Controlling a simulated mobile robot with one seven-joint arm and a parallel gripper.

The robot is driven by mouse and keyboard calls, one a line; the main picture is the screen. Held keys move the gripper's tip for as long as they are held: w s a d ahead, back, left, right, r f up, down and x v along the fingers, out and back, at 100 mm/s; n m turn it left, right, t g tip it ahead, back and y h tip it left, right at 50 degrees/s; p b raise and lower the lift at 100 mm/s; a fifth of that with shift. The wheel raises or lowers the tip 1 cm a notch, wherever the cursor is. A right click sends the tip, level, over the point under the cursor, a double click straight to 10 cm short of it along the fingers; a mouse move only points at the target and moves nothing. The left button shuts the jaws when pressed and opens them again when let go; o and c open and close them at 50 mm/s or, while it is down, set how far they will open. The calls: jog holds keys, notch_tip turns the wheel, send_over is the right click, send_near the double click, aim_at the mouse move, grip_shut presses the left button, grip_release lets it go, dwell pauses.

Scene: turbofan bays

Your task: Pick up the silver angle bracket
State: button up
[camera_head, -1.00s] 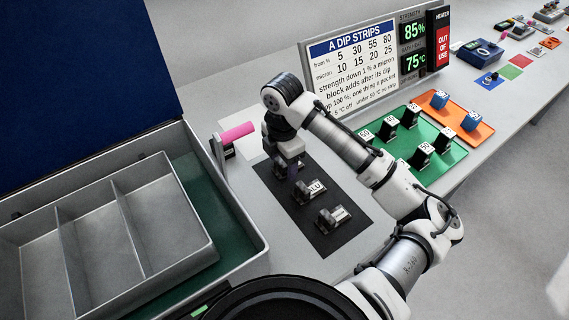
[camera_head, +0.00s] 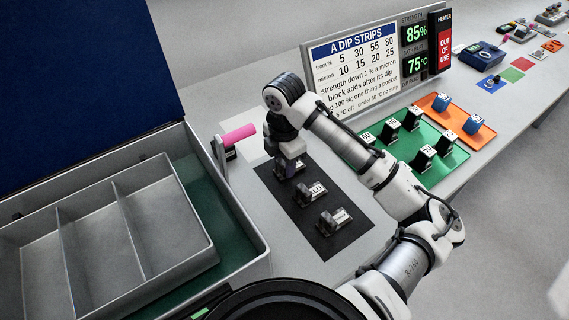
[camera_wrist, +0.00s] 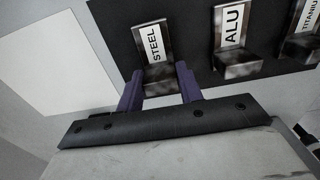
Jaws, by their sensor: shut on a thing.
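Three dark silvery angle brackets with white labels stand in a row on a black mat (camera_head: 298,215). In the wrist view they read STEEL (camera_wrist: 160,73), ALU (camera_wrist: 240,66) and TITANIUM (camera_wrist: 303,48), the last cut off by the picture edge. My gripper (camera_wrist: 158,74) is shut on the STEEL bracket, with a purple finger on each side of its base. In the head view my gripper (camera_head: 288,168) is at the far end of the mat and mostly hides that bracket. The ALU bracket (camera_head: 308,196) and TITANIUM bracket (camera_head: 328,225) stand apart from it. I cannot tell any lift.
An open grey case with a divided tray (camera_head: 130,215) fills the left. A pink-handled fixture (camera_head: 237,135) stands beside the mat. A sign board (camera_head: 355,70) is behind my arm. Green (camera_head: 440,168) and orange (camera_head: 482,133) trays with labelled blocks lie right.

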notch_tip(320, 180, up, 20)
jog(key=b, duration=0.2)
jog(key=shift+f, duration=0.25)
